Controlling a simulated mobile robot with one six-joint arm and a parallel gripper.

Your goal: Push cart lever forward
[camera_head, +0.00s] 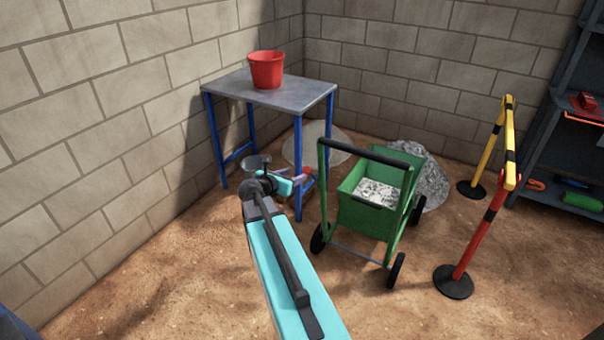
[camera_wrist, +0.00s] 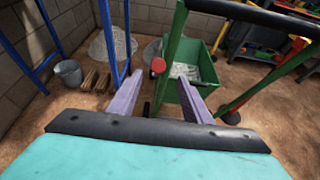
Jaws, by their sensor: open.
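The green cart (camera_head: 362,213) holds grey gravel and has a black-gripped handle frame. It also shows in the wrist view (camera_wrist: 196,102). A red round knob (camera_wrist: 158,64), which looks like the lever's end, stands by the left post of the cart's frame. In the head view the knob (camera_head: 308,171) shows just beyond my gripper (camera_head: 303,179). In the wrist view my gripper (camera_wrist: 161,77) is open and empty, with the knob between and slightly beyond its two purple fingertips. I cannot tell whether they touch it. Most of the lever's shaft is hidden.
A blue-legged table (camera_head: 268,91) with a red bucket (camera_head: 267,70) stands left of the cart. A grey bucket (camera_wrist: 68,74) sits on the ground. A yellow and red barrier (camera_head: 478,236) and a shelf (camera_head: 567,125) stand at right. Dirt floor in front is clear.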

